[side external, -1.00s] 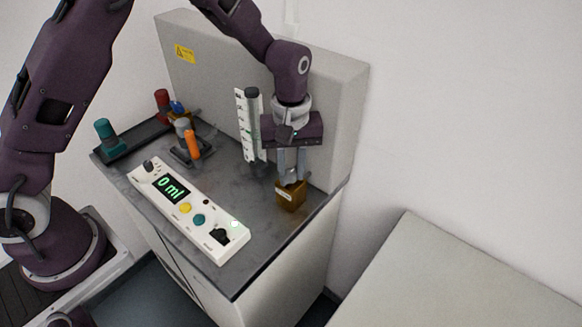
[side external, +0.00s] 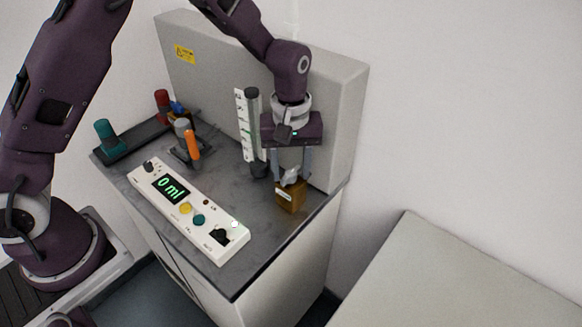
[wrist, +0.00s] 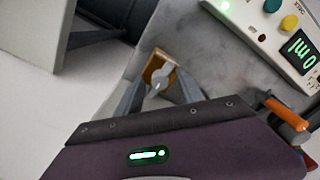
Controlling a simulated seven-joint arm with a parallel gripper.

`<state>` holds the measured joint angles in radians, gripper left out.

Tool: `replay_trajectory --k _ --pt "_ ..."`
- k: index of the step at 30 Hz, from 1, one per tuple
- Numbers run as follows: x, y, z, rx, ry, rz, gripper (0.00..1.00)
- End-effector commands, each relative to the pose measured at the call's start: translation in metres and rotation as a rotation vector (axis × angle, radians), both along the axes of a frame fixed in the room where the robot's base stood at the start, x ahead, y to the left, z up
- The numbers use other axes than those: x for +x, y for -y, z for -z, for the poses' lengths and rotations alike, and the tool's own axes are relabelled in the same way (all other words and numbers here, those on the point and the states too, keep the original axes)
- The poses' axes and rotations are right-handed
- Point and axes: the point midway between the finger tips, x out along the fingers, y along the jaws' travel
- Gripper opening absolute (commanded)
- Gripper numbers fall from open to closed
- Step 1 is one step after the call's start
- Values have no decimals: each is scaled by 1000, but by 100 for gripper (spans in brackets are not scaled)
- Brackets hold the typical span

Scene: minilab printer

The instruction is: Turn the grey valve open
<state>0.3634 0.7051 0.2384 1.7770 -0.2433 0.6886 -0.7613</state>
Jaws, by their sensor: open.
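The grey valve (side external: 289,174) is a small grey handle on top of a brass-coloured block (side external: 291,199) near the front right of the bench. In the wrist view the valve (wrist: 161,75) lies across the block (wrist: 149,70). My gripper (side external: 290,180) points down above the block with its fingers spread wide. In the wrist view the fingers (wrist: 160,90) show on either side of the valve, with gaps between. Whether a fingertip touches the block is unclear.
A white control panel (side external: 222,238) reading 0 ml lies at the bench front. A graduated column (side external: 251,130) stands close left of my gripper. An orange-handled fixture (side external: 193,145) and teal (side external: 104,130) and red (side external: 162,99) items are farther left. A grey cabinet (side external: 345,110) stands behind.

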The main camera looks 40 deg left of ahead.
Motion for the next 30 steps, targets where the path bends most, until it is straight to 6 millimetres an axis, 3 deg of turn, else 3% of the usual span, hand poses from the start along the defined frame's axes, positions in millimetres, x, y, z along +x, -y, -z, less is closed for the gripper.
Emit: replay_trajectory --k 10,23,26,30 --pt "1 0 -62 -1 5 1 45" --pt "-3 -3 -79 -10 13 12 45" --pt "-23 -15 -119 -45 63 80 45" --pt "-87 -41 -187 -74 194 270 45"
